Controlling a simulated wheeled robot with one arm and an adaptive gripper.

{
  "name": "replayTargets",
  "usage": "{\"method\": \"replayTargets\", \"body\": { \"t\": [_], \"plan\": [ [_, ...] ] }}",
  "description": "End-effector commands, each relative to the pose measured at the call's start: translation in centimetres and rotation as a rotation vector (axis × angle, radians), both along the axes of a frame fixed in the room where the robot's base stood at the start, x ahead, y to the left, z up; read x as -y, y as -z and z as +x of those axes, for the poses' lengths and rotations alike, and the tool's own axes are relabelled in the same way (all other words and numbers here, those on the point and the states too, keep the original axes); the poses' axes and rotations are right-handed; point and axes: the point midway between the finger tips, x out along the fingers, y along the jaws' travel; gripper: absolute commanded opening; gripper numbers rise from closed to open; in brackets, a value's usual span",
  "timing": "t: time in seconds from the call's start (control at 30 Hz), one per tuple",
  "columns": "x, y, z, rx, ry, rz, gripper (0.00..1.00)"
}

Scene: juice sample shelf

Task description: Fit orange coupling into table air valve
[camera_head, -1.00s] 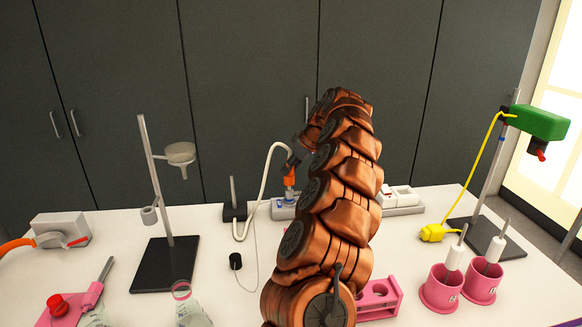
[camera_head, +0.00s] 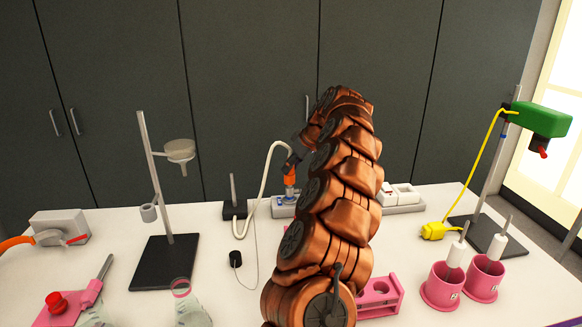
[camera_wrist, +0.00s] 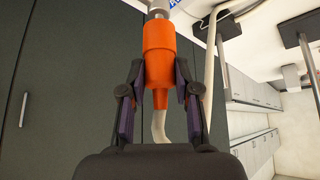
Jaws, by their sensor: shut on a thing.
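The orange coupling (camera_wrist: 160,52) is held between the two fingers of my gripper (camera_wrist: 160,100), which is shut on it. A pale hose (camera_wrist: 158,125) runs from its narrow end. The coupling's wide end meets a grey metal fitting of the table air valve (camera_wrist: 157,8); I cannot tell how deep it sits. In the head view the coupling (camera_head: 290,181) is upright, just above the valve's grey base (camera_head: 283,207) at the back of the table. My arm hides part of the gripper and the right side of the valve there.
A black-based stand with a funnel (camera_head: 180,150) is to the left. A white hose (camera_head: 265,180) loops left of the coupling. A power strip (camera_head: 402,199) lies right, behind my arm. A pink rack (camera_head: 380,295) and pink cups (camera_head: 442,288) stand in front right.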

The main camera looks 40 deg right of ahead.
Motion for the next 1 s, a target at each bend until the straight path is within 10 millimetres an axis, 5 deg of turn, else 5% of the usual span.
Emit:
{"method": "replayTargets", "body": {
  "t": [1.0],
  "plan": [
    [0.0, 1.8, 0.0, 0.000, 0.000, 0.000, 0.00]
  ]
}}
